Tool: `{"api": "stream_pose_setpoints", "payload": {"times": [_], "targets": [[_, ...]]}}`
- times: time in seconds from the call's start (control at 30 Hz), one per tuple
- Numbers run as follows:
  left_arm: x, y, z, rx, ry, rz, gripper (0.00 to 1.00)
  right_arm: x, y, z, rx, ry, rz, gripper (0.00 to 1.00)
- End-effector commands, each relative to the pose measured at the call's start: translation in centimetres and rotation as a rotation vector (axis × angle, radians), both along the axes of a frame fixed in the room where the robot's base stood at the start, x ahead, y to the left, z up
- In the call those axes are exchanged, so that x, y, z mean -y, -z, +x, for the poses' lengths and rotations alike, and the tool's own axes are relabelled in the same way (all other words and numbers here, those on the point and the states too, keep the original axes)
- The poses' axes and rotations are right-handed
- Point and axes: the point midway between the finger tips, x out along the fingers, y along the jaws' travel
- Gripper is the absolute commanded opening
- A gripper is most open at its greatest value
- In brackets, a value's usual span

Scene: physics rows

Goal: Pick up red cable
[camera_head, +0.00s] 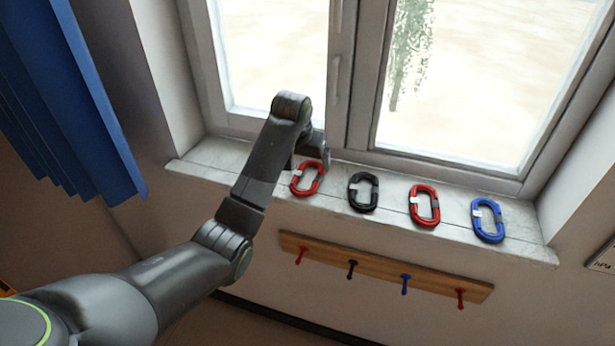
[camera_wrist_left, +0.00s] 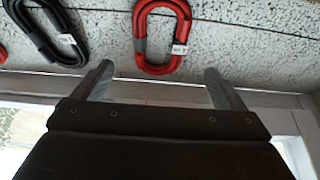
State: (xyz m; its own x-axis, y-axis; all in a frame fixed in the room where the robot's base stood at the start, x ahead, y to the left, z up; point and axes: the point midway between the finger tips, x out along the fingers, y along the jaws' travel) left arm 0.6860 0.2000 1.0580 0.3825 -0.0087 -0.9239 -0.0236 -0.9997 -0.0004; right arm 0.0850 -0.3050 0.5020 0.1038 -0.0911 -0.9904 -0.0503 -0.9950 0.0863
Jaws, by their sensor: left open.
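A red cable (camera_head: 317,183), coiled into an oval with a pale tag, lies at the left of the window sill (camera_head: 395,222). My left gripper (camera_head: 308,162) is over its window-side end. In the left wrist view the open fingers (camera_wrist_left: 155,75) stand either side of the near end of this red cable (camera_wrist_left: 187,30), with nothing gripped. Whether the fingers touch the sill I cannot tell. A second red cable (camera_head: 434,208) lies further right on the sill. My right gripper is not in view.
A black cable (camera_head: 352,193) lies between the two red ones, and a blue cable (camera_head: 499,225) at the right. The window frame (camera_head: 350,120) rises close behind the gripper. Below the sill is a wooden rail (camera_head: 380,268) with coloured pegs. A blue curtain (camera_head: 75,110) hangs at left.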

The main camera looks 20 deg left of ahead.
Motion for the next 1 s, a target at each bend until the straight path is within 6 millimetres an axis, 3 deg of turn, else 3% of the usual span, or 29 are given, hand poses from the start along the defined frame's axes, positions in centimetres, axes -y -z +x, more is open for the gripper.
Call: {"api": "stream_pose_setpoints", "payload": {"times": [0.23, 0.5, 0.87, 1.0], "targets": [[0.1, 1.7, 0.3, -0.004, -0.001, -0.001, 0.92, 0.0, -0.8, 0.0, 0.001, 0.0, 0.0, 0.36], [0.1, 5.3, 1.0, -0.002, 0.0, 0.0, 0.92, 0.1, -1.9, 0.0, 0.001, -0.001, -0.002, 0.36], [0.2, 6.1, 1.3, 0.001, 0.001, 0.0, 0.92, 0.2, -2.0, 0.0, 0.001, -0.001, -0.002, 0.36], [0.2, 6.0, 1.3, 0.001, 0.0, 0.0, 0.75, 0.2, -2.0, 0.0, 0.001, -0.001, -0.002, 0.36]]}}
